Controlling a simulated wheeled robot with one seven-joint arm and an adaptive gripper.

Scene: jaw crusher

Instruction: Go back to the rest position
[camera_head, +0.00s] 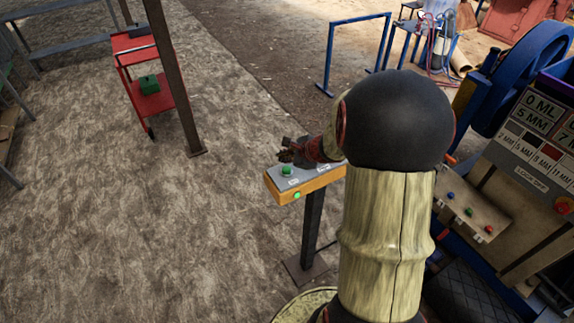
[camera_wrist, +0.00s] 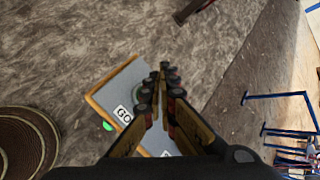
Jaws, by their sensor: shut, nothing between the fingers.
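A yellow control box (camera_head: 318,185) with a grey top stands on a dark post (camera_head: 312,225). It has a green button (camera_head: 286,170) on top and a lit green light (camera_head: 296,195) on its front side. My gripper (camera_head: 287,153) is over the left part of the box, close above the button; I cannot tell whether it touches. In the wrist view the shut, empty fingers (camera_wrist: 163,68) point across the box top (camera_wrist: 124,82). They partly cover the green button (camera_wrist: 137,93). A "GO" label (camera_wrist: 123,114) and the green light (camera_wrist: 107,126) show beside them. My arm hides the box's right end.
A red cart (camera_head: 143,75) with a green object (camera_head: 149,84) stands behind a brown pillar (camera_head: 172,75). A blue rail (camera_head: 355,50) stands at the back. A machine with a blue wheel (camera_head: 525,75) and a button panel (camera_head: 470,212) are at right. The left floor is open.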

